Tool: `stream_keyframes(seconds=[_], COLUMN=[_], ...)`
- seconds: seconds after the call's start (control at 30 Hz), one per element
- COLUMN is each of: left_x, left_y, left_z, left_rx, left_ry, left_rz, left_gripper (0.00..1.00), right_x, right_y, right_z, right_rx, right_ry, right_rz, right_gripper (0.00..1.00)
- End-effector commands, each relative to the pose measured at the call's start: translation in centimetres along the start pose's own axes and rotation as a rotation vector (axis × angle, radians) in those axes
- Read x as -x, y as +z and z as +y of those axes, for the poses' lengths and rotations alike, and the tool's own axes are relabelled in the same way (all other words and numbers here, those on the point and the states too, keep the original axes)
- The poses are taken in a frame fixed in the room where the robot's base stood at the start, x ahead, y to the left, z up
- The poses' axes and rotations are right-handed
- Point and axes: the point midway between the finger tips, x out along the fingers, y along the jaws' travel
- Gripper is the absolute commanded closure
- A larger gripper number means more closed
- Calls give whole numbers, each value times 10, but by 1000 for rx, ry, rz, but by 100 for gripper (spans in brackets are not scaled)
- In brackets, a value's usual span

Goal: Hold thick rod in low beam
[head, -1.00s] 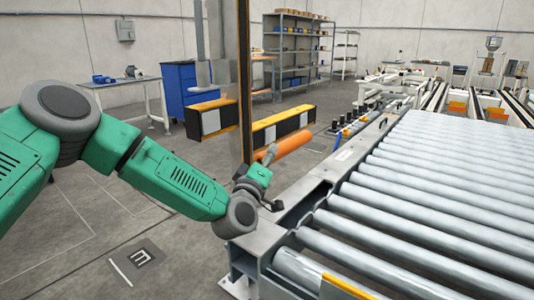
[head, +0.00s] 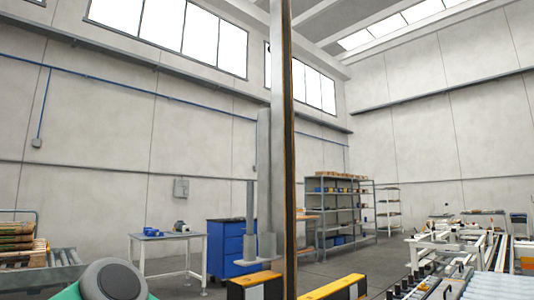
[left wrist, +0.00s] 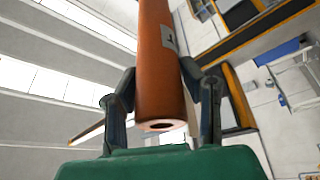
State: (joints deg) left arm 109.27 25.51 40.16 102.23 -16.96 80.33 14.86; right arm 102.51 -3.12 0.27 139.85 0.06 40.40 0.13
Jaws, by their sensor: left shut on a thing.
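The thick rod (left wrist: 160,70) is an orange-brown cylinder with a hole in its near end and a small grey label on its side. It shows in the left wrist view, running from the top centre down between the fingers. My left gripper (left wrist: 165,95) is shut on the rod, with one dark finger on each side. In the head view only a green and grey part of my left arm shows at the bottom left, and the gripper and rod are out of that view. The right gripper is in neither view. I cannot make out the low beam with certainty.
A blue cabinet (head: 230,247), a workbench (head: 165,236) and shelving (head: 337,215) are behind. Conveyor rollers (head: 490,287) are at bottom right.

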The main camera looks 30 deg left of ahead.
Motion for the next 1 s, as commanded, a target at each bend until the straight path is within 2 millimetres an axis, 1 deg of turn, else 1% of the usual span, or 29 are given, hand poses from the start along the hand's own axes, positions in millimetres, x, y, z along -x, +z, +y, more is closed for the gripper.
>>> stream_keyframes(seconds=[0.03, 0.3, 1.0], left_x=[5, 35, 113], left_y=[-4, -17, -49], left_z=[2, 3, 3], left_rx=[1, 2, 1], left_ry=[1, 1, 0], left_rz=[-1, 0, 0], left_gripper=[100, 100, 100], right_x=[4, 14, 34], right_y=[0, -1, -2], right_z=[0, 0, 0], right_rx=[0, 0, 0], right_ry=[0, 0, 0], right_rz=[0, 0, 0], right_gripper=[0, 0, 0])
